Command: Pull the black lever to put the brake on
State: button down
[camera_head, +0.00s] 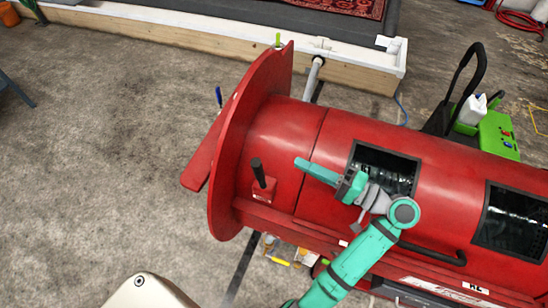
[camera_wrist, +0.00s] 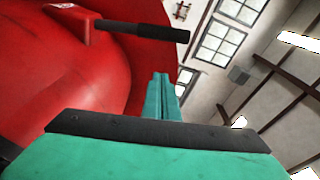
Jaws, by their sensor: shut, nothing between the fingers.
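The black lever (camera_head: 258,172) stands up from a small red block on the left end of the red drum machine (camera_head: 315,135). It tilts slightly to the left at its top. In the wrist view the lever (camera_wrist: 150,31) shows as a black grip on a dark rod coming out of the red body. My teal gripper (camera_head: 299,162) is shut and empty, to the right of the lever and apart from it. Its closed fingers (camera_wrist: 160,82) also show in the wrist view, below the lever's grip end.
A big red round flange (camera_head: 240,150) stands just left of the lever. The drum has dark window openings (camera_head: 385,168) and a black bar handle (camera_head: 432,253) on the right. A white and wooden pit edge (camera_head: 220,48) runs behind. The concrete floor at left is clear.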

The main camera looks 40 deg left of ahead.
aim_at(260, 177)
jog(key=s+a, duration=0.4)
jog(key=a, duration=0.4)
jog(key=shift+s+a+f, duration=0.15)
jog(key=shift+s+f, duration=0.05)
jog(key=shift+s, duration=0.05)
dwell(0.4)
jog(key=shift+s+a, duration=0.1)
